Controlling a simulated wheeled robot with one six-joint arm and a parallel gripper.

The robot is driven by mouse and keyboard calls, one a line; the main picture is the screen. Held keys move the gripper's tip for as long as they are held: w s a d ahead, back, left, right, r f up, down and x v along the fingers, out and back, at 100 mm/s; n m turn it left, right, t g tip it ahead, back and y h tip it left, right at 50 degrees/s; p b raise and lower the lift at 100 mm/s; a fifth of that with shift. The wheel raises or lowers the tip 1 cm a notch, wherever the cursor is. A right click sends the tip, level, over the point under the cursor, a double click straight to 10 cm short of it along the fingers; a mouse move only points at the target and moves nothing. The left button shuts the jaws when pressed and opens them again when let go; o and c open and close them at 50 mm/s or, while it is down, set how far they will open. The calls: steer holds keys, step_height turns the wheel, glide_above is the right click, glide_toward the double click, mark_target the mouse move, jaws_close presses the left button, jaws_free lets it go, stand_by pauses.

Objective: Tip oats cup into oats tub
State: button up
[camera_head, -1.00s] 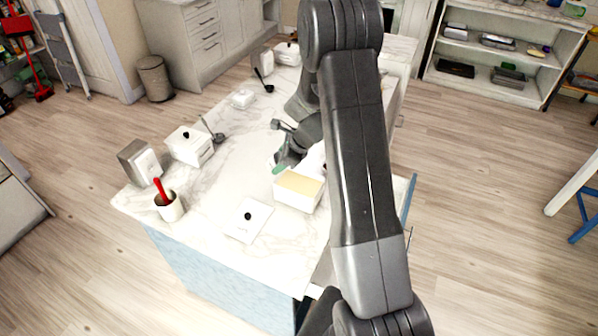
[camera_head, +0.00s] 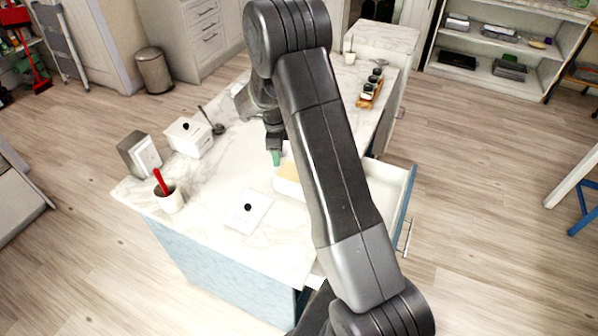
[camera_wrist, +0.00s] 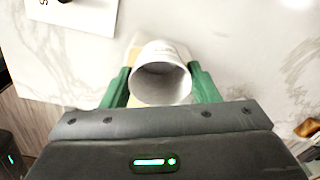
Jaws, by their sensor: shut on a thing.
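My gripper (camera_wrist: 160,88) is shut on a white cup (camera_wrist: 160,52), its green fingers on either side. The cup's round mouth faces the wrist camera, and its inside looks pale and bare. In the head view my gripper (camera_head: 275,158) points down beside the back left of the oats tub; the cup is hard to make out there. The oats tub (camera_head: 285,187) is an open white box with tan contents on the counter, partly hidden by my arm. In the wrist view, a tan patch shows behind the cup and is mostly hidden by it.
A white lid with a black knob (camera_head: 248,208) lies left of the tub. A pot with a red-handled tool (camera_head: 170,198), a metal holder (camera_head: 139,155) and a lidded white tub (camera_head: 188,138) stand farther left. An open drawer (camera_head: 398,182) juts out at right. Jars (camera_head: 370,84) stand behind.

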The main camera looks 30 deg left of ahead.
steer(key=shift+f+h, duration=0.1)
steer(key=shift+h, duration=0.3)
steer(key=shift+r, duration=1.55)
steer(key=shift+w+d, duration=0.1)
